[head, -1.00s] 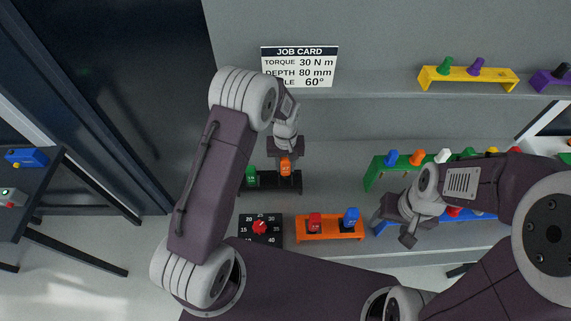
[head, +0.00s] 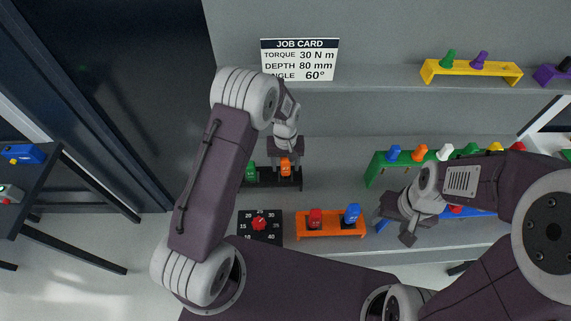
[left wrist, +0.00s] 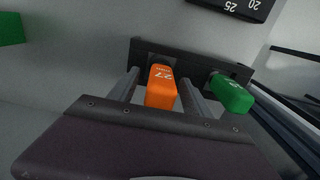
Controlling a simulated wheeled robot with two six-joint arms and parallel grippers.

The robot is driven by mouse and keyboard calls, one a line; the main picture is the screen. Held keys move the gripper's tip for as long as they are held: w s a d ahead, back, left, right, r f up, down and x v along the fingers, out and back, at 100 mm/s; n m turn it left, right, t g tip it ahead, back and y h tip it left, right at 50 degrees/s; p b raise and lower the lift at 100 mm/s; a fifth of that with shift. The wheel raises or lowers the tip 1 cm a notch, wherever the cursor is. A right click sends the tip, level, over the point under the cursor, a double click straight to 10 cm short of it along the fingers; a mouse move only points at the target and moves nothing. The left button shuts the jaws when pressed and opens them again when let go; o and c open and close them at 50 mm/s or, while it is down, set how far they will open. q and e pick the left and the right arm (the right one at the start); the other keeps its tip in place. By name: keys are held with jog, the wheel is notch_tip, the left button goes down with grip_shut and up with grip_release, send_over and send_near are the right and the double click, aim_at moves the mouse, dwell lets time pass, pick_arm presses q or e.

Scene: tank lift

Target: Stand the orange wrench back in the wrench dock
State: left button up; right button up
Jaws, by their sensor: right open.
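The orange wrench (head: 285,168), marked 27, stands in the black wrench dock (head: 272,185). It also shows in the left wrist view (left wrist: 161,88), upright in its place in the dock (left wrist: 195,63). A green wrench (left wrist: 231,94) stands beside it in the same dock. My left gripper (head: 286,158) is over the orange wrench. In the left wrist view its fingers (left wrist: 160,95) are on either side of the wrench, with a gap visible on both sides. My right gripper (head: 396,225) is open and empty, in front of the blue rack.
An orange rack (head: 330,233) with a red and a blue piece stands right of a black dial box (head: 246,240). A green rack (head: 374,172) with several coloured pieces and a blue rack (head: 482,214) are at the right. A yellow rack (head: 470,71) sits on the upper shelf.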

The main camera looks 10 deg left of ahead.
pick_arm(q)
jog(key=shift+r, duration=0.1)
dwell(0.5)
notch_tip(320, 180, up, 9)
jog(key=p, duration=0.7)
